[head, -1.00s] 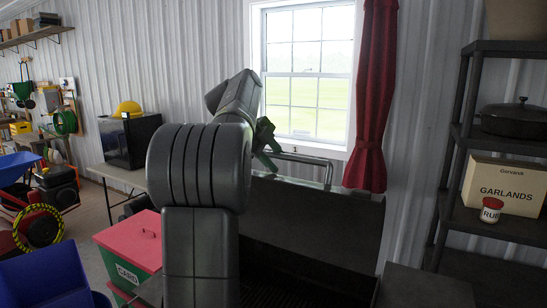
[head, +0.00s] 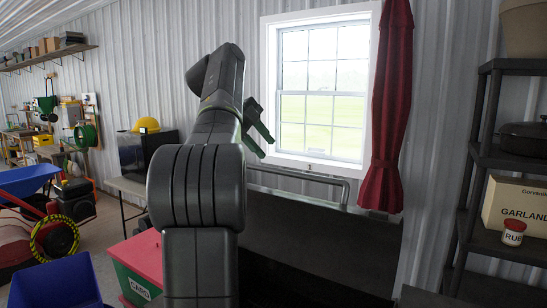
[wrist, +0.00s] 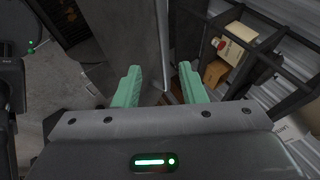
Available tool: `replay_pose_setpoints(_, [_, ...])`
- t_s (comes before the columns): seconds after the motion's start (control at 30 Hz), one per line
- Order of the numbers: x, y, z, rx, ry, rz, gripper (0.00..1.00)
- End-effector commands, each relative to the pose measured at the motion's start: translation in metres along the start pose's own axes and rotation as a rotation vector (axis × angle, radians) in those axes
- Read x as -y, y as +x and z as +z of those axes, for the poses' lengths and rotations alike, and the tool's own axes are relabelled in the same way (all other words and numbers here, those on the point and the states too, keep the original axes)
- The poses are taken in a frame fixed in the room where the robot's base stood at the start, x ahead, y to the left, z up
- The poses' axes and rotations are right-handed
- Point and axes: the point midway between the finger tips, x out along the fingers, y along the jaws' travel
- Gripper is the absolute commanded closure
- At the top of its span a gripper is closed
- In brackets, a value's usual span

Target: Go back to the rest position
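My gripper (head: 260,130) is raised in front of the window in the head view, partly hidden behind my own arm. In the wrist view, my gripper (wrist: 160,84) shows two green fingers spread well apart with nothing between them. The fingers point toward a grey surface and the shelf area below. No object is held.
A dark grill-like unit with a raised lid (head: 300,235) stands below the window (head: 322,90). A black shelf (head: 485,160) at right holds a garlands box (head: 515,207) and a small jar (head: 513,233). A red-lidded green box (head: 140,258) and a blue bin (head: 55,285) are at lower left.

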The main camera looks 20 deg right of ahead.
Motion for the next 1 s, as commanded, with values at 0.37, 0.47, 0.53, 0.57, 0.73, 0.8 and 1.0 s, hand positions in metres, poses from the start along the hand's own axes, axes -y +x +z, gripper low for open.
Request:
replay_pose_setpoints(0.37, [0.000,-0.012,0.000,0.000,0.000,0.001,0.62])
replay_pose_setpoints(0.47, [0.000,-0.012,0.000,0.000,0.000,0.001,0.62])
replay_pose_setpoints(0.53, [0.000,-0.011,0.000,-0.001,0.000,0.001,0.62])
replay_pose_setpoints(0.57, [0.000,-0.010,0.000,-0.001,0.000,0.001,0.62])
replay_pose_setpoints(0.73, [0.000,0.006,-0.001,-0.002,-0.001,0.002,0.62])
replay_pose_setpoints(0.8, [-0.001,0.018,-0.001,-0.002,0.000,0.003,0.62])
replay_pose_setpoints(1.0, [0.000,0.058,-0.001,-0.002,0.000,0.003,0.62])
